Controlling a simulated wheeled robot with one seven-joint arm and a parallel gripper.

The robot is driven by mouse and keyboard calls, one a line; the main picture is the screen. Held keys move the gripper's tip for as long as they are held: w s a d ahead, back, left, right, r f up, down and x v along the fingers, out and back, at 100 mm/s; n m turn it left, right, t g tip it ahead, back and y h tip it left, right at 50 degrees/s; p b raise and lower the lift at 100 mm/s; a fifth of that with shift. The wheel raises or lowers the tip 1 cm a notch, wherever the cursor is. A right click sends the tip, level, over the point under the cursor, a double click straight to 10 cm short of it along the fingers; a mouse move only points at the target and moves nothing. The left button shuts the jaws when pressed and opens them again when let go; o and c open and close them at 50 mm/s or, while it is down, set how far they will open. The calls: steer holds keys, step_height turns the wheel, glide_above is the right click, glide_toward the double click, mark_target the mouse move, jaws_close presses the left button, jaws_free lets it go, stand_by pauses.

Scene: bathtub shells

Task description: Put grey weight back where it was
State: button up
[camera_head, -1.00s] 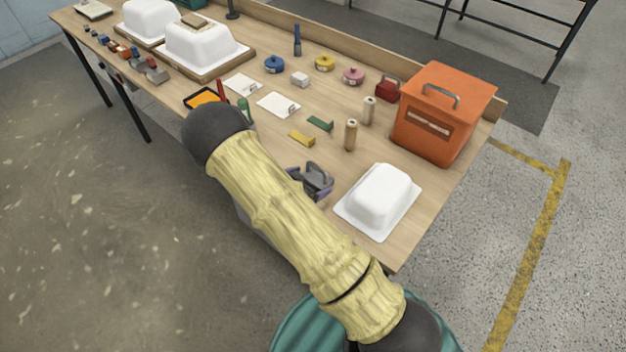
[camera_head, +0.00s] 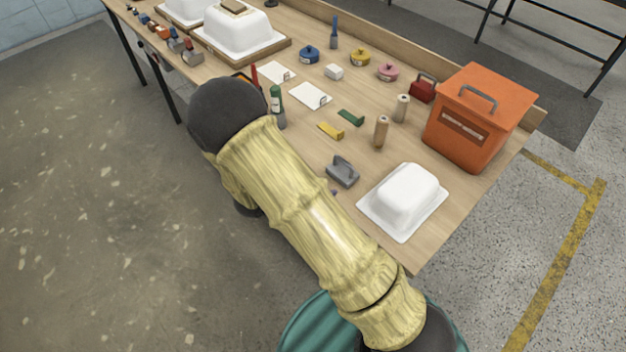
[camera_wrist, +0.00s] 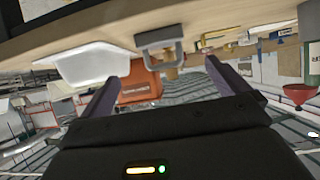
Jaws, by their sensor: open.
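The grey weight (camera_head: 341,173), a block with a loop handle, stands on the table beside a small white shell (camera_head: 402,200). In the wrist view the weight (camera_wrist: 160,37) shows ahead of my gripper (camera_wrist: 161,72), whose two dark purple-grey fingers are spread apart with nothing between them. The fingers look apart from the weight. In the head view my arm hides most of the gripper; only a bit of purple finger shows just below the weight. Other handled weights (camera_head: 190,56) stand in a row at the table's far left edge, one of them greyish.
An orange box (camera_head: 480,115) with a handle stands at the right end. Two tan cylinders (camera_head: 381,131), a green bracket (camera_head: 351,117), a yellow bracket (camera_head: 330,131) and white cards (camera_head: 310,95) lie behind the weight. Large white shells (camera_head: 238,32) stand at the far left.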

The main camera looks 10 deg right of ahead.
step_height(320, 180, up, 8)
steer(key=w+n+y, duration=0.2)
steer(key=n+y, duration=0.3)
steer(key=y, duration=0.4)
steer(key=s+d+r+n+g, duration=0.2)
steer(key=s+d+r+n, duration=0.1)
steer(key=s, duration=0.5)
steer(key=s+d+r+n+g+y, duration=0.1)
steer(key=s+d+r+n+g, duration=0.1)
steer(key=s+d, duration=0.3)
steer(key=s+r, duration=0.1)
steer(key=s, duration=0.2)
steer(key=shift+s+d+n+g, duration=0.3)
steer(key=shift+s+d+n, duration=0.1)
steer(key=shift+r, duration=0.2)
steer(key=p+v, duration=0.3)
steer(key=shift+w, duration=0.3)
